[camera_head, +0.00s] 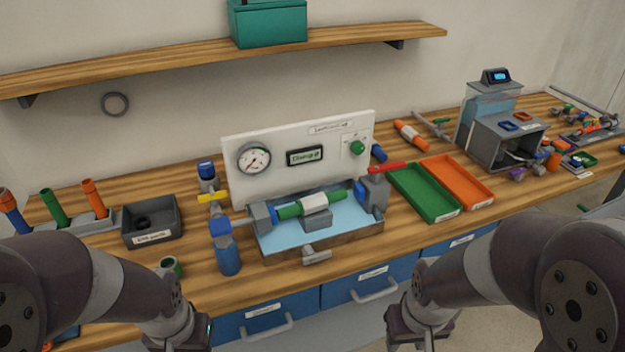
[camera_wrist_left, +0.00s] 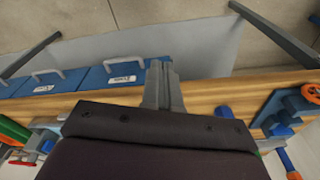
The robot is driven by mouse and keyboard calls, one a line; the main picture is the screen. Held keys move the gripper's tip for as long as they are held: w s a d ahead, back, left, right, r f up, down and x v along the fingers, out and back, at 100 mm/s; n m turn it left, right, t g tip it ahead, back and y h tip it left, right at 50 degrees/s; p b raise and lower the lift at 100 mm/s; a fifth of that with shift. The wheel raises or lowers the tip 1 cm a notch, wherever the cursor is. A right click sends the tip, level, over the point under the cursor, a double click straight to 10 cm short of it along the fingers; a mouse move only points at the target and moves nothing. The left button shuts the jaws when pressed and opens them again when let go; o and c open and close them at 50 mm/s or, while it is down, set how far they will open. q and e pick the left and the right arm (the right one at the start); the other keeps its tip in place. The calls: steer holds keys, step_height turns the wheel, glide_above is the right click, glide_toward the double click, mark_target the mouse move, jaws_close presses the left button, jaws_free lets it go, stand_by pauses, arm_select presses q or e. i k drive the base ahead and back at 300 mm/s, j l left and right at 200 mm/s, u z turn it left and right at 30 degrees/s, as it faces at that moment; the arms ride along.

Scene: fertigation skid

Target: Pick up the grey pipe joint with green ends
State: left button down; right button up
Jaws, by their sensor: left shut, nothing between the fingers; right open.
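A pipe joint with a light grey middle and green ends (camera_head: 312,204) lies across a grey block in the shallow blue tray (camera_head: 285,240) of the bench rig, between two grey fittings with blue collars. My right gripper (camera_head: 428,343) is open at the bottom edge, in front of the bench and well away from the joint. My left gripper (camera_wrist_left: 165,85) is shut and empty, with the bench's front edge behind it in the left wrist view. In the head view its fingertips are cut off at the bottom.
A white panel with a gauge (camera_head: 254,158) stands behind the tray. A blue bottle (camera_head: 226,250) stands at its front left, a dark bin (camera_head: 152,236) further left. Green (camera_head: 446,215) and orange (camera_head: 486,203) trays lie to the right. A red lever (camera_head: 384,167) sticks out above the right fitting.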

mark_target(305, 206)
steer(key=i+j+z, duration=0.15)
steer(key=z, duration=0.25)
steer(key=i+j+z, duration=0.1)
steer(key=z, duration=0.3)
steer(key=j+z, duration=0.3)
steer(key=z, duration=0.15)
steer(key=i+j+z, duration=0.1)
steer(key=j+z, duration=0.3)
steer(key=l, duration=0.1)
